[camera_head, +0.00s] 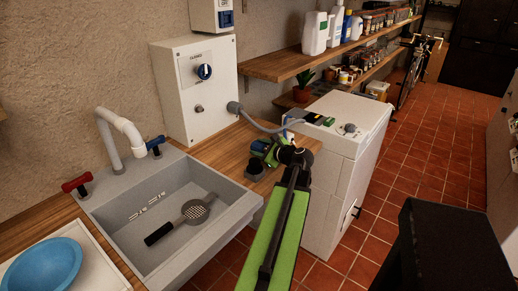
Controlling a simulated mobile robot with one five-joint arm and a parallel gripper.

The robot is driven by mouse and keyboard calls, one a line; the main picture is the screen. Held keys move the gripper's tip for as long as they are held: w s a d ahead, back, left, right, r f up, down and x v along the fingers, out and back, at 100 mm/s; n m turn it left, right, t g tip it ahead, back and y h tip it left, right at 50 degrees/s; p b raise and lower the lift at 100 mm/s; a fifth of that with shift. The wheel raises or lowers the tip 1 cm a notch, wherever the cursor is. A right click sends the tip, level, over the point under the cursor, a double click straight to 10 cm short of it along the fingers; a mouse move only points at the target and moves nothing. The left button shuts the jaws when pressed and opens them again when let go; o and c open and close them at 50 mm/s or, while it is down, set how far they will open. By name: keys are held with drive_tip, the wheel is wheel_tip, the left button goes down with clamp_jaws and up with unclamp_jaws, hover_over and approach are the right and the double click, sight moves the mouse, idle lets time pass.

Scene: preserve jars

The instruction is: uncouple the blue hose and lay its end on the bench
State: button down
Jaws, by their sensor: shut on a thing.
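A grey-blue hose (260,126) runs from a round fitting on the right side of the white wall box (186,110). It sags over the bench (214,146) and passes behind my gripper toward the white cabinet. Whether its far end is coupled is too small to tell. My gripper (262,150) is low over the bench's right end, close below the hose in the picture. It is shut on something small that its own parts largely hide. I cannot make out whether that is the hose. A dark round piece with a grey top (254,169) shows just below the jaws.
A grey sink (150,220) with a strainer (194,211) in it lies left of my arm. The white cabinet (335,160) stands just right of my gripper. A shelf (280,66) with bottles hangs above.

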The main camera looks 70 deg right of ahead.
drive_tip(key=shift+f, duration=0.2)
drive_tip(key=c, duration=0.9)
unclamp_jaws()
drive_tip(key=shift+o, duration=0.8)
drive_tip(key=shift+a, duration=0.1)
wheel_tip(320, 180, up, 9)
drive_tip(key=p, duration=0.8)
drive_tip(key=shift+p, duration=0.35)
drive_tip(key=w+r+p, duration=0.1)
drive_tip(key=w+r, duration=0.1)
drive_tip(key=w, duration=0.8)
drive_tip(key=w+r+p, duration=0.1)
drive_tip(key=w+p, duration=0.1)
drive_tip(key=w, duration=0.8)
drive_tip(key=shift+a+r, duration=0.3)
drive_tip(key=shift+r, duration=0.05)
